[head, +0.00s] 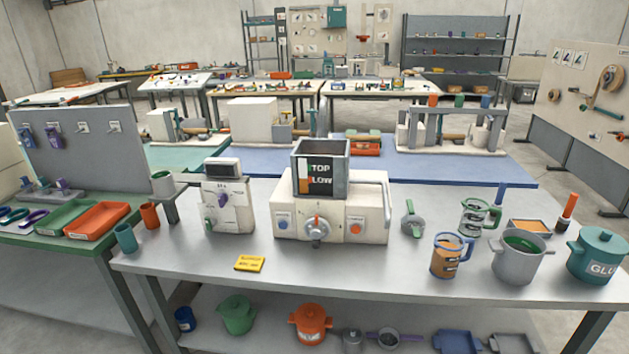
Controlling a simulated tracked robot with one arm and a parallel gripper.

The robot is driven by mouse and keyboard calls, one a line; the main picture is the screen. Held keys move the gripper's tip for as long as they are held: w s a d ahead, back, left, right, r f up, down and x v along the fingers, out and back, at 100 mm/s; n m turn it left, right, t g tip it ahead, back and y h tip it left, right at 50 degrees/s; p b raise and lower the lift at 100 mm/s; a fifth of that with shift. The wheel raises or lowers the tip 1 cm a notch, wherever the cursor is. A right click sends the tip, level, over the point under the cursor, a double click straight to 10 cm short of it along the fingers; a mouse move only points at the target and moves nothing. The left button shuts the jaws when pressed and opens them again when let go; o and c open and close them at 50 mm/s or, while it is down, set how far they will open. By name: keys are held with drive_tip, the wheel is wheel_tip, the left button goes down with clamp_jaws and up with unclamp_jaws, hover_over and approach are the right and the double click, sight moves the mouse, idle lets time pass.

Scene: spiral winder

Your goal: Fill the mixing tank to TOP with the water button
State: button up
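The mixing tank (338,160) is a dark grey, open-topped square box on a cream machine (370,213) in the middle of the bench. Its front panel reads TOP above LOW, with a strip of green, white and orange at its left. The water level inside is hard to tell. The machine's front has a blue button (283,222) at the left, a grey dial (318,231) with an orange pointer in the middle, and an orange button (356,228) at the right. The button labels are too small to read. My gripper is not in view.
A cream box with a dial (228,205) stands left of the machine. A yellow card (249,263) lies in front. A grey pot (520,262), a teal GLUE pot (598,258) and measuring jugs (452,256) stand right. The bench front before the machine is clear.

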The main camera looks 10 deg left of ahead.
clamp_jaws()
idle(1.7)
